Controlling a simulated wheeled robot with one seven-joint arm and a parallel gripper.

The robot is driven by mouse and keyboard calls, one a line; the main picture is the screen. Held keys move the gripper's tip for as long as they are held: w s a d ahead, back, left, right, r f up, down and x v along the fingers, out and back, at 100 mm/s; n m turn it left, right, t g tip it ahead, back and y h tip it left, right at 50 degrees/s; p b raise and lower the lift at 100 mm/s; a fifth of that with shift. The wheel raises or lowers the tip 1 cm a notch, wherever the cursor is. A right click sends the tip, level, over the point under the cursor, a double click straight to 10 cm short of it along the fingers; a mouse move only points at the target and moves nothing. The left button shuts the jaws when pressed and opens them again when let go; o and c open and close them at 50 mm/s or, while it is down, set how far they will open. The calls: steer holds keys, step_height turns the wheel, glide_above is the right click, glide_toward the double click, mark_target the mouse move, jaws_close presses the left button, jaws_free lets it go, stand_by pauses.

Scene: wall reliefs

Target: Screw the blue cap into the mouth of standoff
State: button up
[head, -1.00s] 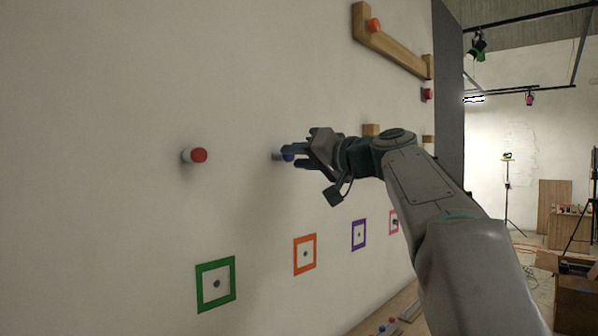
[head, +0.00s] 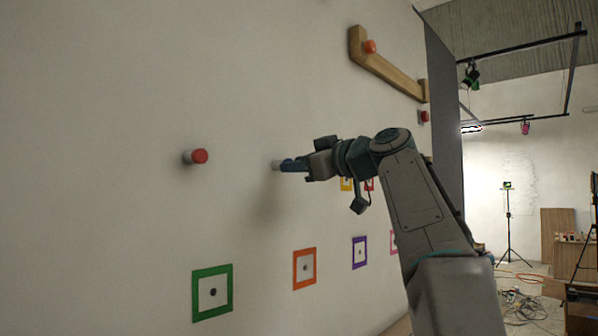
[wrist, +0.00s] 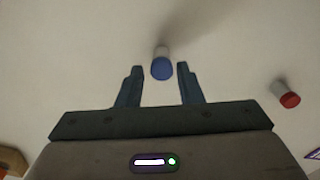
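The blue cap (wrist: 162,69) sits at the end of the pale standoff (wrist: 162,52), which sticks out from the wall. In the wrist view the cap lies between the fingertips of my gripper (wrist: 160,70), with a gap on both sides. The fingers are spread and touch nothing that I can see. In the head view my gripper (head: 292,165) points left at the standoff (head: 277,165), and its fingers, seen edge-on, largely hide the cap. I cannot tell how deep the cap sits in the mouth.
A red-capped standoff (head: 197,156) stands out to the left; a wooden ledge (head: 390,72) is higher on the right. Green (head: 212,292), orange (head: 304,268) and purple (head: 359,253) square frames are below. The wall around the blue cap is bare.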

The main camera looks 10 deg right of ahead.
steer(key=shift+r, duration=0.1)
steer(key=c, duration=0.7)
steer(key=m+p, duration=0.1)
steer(key=m, duration=0.1)
steer(key=shift+r+m, duration=0.1)
steer(key=shift+m, duration=0.2)
steer(key=shift+m+p, duration=0.4)
steer(key=shift+m, duration=0.8)
steer(key=m+p, duration=0.2)
steer(key=m, duration=0.2)
steer(key=shift+m, duration=0.6)
